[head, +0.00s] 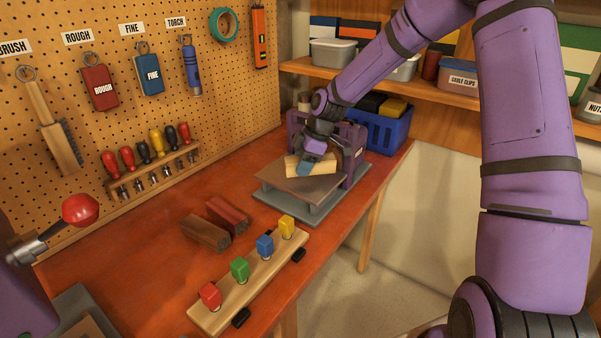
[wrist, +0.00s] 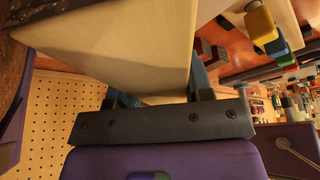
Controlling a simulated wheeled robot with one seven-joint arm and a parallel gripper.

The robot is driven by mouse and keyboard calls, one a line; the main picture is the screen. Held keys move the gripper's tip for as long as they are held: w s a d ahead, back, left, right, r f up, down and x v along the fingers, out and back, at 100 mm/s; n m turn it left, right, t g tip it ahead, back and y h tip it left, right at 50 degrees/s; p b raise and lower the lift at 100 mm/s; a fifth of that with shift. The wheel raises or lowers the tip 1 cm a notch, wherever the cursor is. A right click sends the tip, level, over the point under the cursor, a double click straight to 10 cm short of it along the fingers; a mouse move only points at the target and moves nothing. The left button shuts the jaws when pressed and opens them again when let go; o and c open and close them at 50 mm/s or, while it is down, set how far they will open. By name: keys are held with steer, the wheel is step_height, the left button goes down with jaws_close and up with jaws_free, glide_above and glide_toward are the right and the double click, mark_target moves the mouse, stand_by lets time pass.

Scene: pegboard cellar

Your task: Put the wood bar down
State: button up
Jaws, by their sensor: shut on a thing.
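The pale wood bar (head: 292,166) is in my gripper (head: 309,166), over the brown plate of a grey stand (head: 300,187) with purple uprights at the back of the bench. One blue finger covers the bar's middle in the head view. In the wrist view the bar (wrist: 110,45) fills the space between the two blue fingers (wrist: 157,92) and extends up out of the picture. The bar lies roughly level, very close to the plate; I cannot tell whether it touches.
A wooden strip (head: 250,284) with red, green, blue and yellow blocks stands at the bench front. A blue crate (head: 380,130) is behind the stand. The left bench middle is clear.

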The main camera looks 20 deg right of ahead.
steer(key=shift+w+f, duration=0.1)
steer(key=shift+w, duration=0.45)
steer(key=shift+f, duration=1.7)
steer(key=o, duration=1)
steer(key=shift+f, duration=0.1)
